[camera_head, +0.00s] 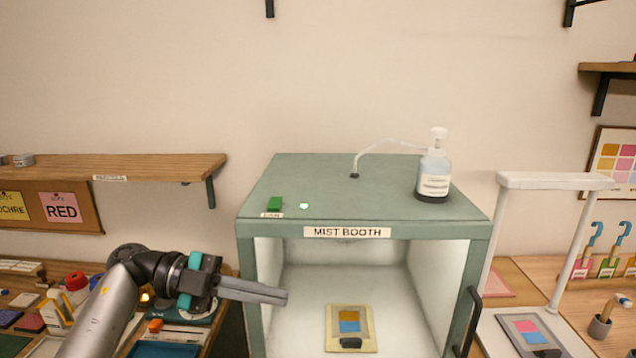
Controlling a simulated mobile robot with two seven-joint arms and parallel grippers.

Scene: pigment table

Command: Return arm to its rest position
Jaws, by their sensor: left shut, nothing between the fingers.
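My left arm comes in from the lower left, and its gripper (284,297) points right, level with the left front edge of the green mist booth (300,190). The fingers are shut together with nothing between them. Inside the lit, open-fronted booth, a cream plate (367,329) lies on the floor, with orange and blue patches and a dark clip-like piece at its front. The gripper is to the left of this plate and apart from it. My right gripper is not in view.
A wooden shelf (120,168) is at left above a cluttered bench. A white stand (553,181) is at right, over a tray with a colored card (530,331).

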